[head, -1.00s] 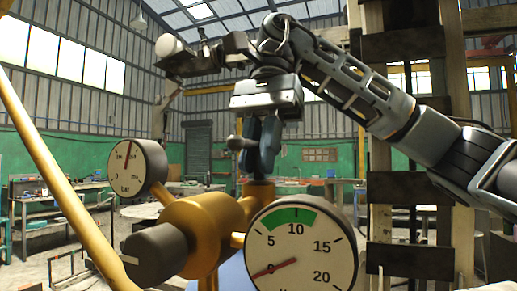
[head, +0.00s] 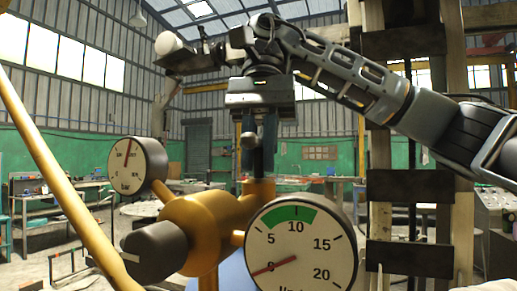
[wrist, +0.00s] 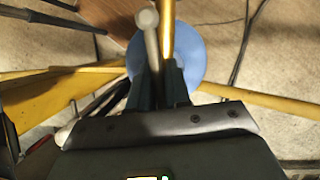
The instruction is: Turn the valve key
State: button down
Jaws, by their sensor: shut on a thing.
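The valve key is a grey bar (head: 249,141) with a rounded end, on a dark stem that rises from the top of the yellow valve body (head: 205,225). My gripper (head: 261,140) points down over the stem, its blue-grey fingers shut on the key. In the wrist view the key's bar (wrist: 152,40) runs up from between the fingers (wrist: 160,82). The fingers hide the key's middle and far end. The large gauge (head: 300,250) has a green band around 10. Its red needle points lower left, below 5.
A smaller gauge (head: 138,165) and a dark knob (head: 155,250) sit left of the valve body. A yellow pipe (head: 50,160) slants across the left. A wooden post with dark crosspieces (head: 408,190) stands right, behind my arm. Workbenches are farther back.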

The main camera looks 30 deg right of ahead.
jog(key=c, duration=1.1)
grip_release()
jog(key=shift+v, duration=3.9)
